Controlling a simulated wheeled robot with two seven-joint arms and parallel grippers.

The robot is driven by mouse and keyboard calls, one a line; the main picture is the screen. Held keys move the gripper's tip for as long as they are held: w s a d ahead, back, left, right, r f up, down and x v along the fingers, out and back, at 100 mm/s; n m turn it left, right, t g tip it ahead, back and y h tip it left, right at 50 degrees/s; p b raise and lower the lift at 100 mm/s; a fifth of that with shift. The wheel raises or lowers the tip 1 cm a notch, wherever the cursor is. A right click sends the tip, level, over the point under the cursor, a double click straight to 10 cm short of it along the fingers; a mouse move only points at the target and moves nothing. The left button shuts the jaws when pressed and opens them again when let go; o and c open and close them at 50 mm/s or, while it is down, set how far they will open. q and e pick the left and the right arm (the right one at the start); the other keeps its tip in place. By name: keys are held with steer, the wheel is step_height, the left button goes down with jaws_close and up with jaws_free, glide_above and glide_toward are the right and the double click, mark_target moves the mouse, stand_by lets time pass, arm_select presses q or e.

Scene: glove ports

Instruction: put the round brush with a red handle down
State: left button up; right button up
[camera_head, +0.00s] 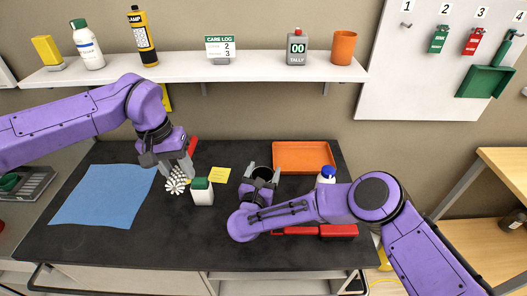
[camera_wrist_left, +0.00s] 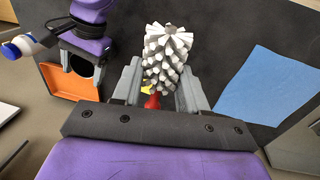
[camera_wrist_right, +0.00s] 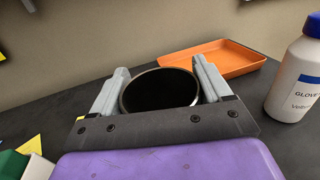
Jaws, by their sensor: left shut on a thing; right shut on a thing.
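The round brush (camera_head: 174,182) has white bristles and a red handle (camera_head: 193,146). My left gripper (camera_head: 177,166) is shut on it and holds it above the dark table, bristles low and handle up. In the left wrist view the bristles (camera_wrist_left: 167,58) stand between the fingers, with a bit of red handle below. Whether the brush touches the table cannot be told. My right gripper (camera_head: 262,178) is shut on a round, dark-mouthed cup (camera_wrist_right: 160,91), which sits between its fingers in the right wrist view.
An orange tray (camera_head: 305,157), a blue-capped bottle (camera_head: 327,175) and a red tool (camera_head: 338,231) are on the right. A shelf (camera_head: 198,75) runs behind.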

arm_select(q)
glide_above(188, 214)
step_height(188, 214, down, 6)
steer(key=shift+t, duration=0.4)
steer(key=f, duration=1.7)
steer(key=shift+s+a+f, duration=0.15)
steer(key=shift+a+f, duration=0.1)
steer(key=shift+f, duration=0.05)
steer(key=shift+f, duration=0.15)
steer(key=o, duration=1)
steer(key=shift+o, duration=0.2)
